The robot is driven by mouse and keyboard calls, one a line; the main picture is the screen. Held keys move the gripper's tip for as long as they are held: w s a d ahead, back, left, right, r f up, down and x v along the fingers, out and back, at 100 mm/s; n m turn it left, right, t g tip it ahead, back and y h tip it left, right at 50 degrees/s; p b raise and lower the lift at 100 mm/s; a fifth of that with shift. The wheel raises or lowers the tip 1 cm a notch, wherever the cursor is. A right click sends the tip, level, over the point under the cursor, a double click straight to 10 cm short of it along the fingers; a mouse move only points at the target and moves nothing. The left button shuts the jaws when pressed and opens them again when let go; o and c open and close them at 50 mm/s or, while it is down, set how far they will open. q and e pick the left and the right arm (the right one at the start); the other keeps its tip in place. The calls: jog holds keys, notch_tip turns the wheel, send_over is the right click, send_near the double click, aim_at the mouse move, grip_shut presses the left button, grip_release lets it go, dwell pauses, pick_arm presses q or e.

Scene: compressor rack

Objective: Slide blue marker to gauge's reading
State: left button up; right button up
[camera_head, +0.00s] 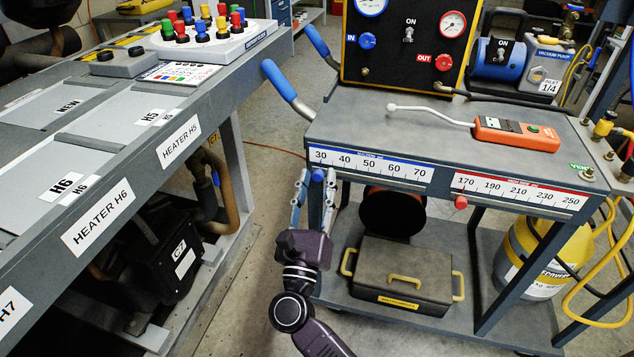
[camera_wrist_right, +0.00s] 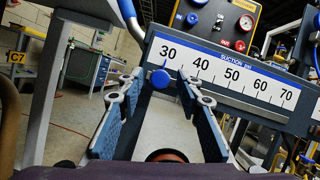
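The blue marker (camera_head: 318,174) is a small round knob at the left end of the blue-topped suction scale (camera_head: 368,164), just below the 30. It also shows in the right wrist view (camera_wrist_right: 159,78). My right gripper (camera_head: 315,178) is open, with one finger on each side of the marker; whether either finger touches it I cannot tell. Its two fingers show spread in the right wrist view (camera_wrist_right: 160,82). The blue-faced gauge (camera_head: 371,4) is cut off by the top edge of the head view, and its reading cannot be made out. My left gripper is not in view.
A red marker (camera_head: 461,202) hangs below the left end of the red scale (camera_head: 519,192). An orange handheld device (camera_head: 516,134) lies on the cart top. Blue cart handles (camera_head: 280,80) stand left of the scale. A heater bench (camera_head: 130,170) fills the left side.

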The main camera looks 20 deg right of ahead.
grip_shut()
jog(key=s+d, duration=0.2)
jog(key=d, duration=0.1)
jog(key=s+d, duration=0.1)
jog(key=shift+d, duration=0.15)
jog(key=shift+o, duration=0.7)
grip_release()
send_near(344, 172)
jog(key=v, duration=0.6)
jog(key=shift+r, duration=0.2)
